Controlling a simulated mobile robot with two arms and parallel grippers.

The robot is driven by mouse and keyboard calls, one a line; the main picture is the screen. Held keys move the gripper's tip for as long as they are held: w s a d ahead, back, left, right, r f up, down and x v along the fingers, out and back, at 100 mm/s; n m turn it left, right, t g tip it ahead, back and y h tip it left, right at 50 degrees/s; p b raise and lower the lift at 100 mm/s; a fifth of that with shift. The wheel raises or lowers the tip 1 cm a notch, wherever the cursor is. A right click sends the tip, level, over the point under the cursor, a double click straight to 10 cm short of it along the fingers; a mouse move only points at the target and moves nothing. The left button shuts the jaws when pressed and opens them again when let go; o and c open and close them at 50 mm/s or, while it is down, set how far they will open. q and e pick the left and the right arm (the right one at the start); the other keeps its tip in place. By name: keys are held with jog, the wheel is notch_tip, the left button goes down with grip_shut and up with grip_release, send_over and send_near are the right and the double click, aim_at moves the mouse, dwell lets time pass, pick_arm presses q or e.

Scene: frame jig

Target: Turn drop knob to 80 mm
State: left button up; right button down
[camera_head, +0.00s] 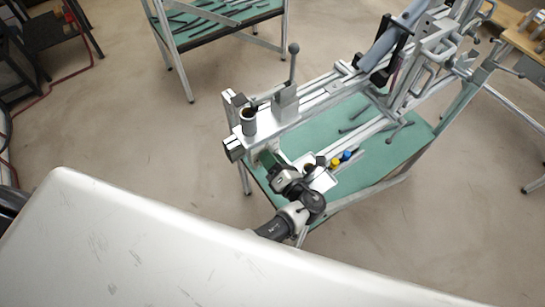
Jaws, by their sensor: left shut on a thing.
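The frame jig (318,102) is a silver metal rail assembly standing over a green-topped stand. My left gripper (270,163) is beneath the near end of the jig's rail, beside the front edge of the stand. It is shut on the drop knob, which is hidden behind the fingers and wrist. The knob's scale and setting cannot be read from here. My right gripper is not in view.
The green stand top (385,165) carries a small light tray (322,181), with a blue piece and a yellow piece (346,156) beside it. An upright lever (293,63) rises from the rail. Another green-topped table (215,20) stands behind. Open floor (130,130) lies left of the jig.

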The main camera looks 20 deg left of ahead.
pick_arm(q)
jog(key=shift+m, duration=0.6)
jog(key=o, duration=0.9)
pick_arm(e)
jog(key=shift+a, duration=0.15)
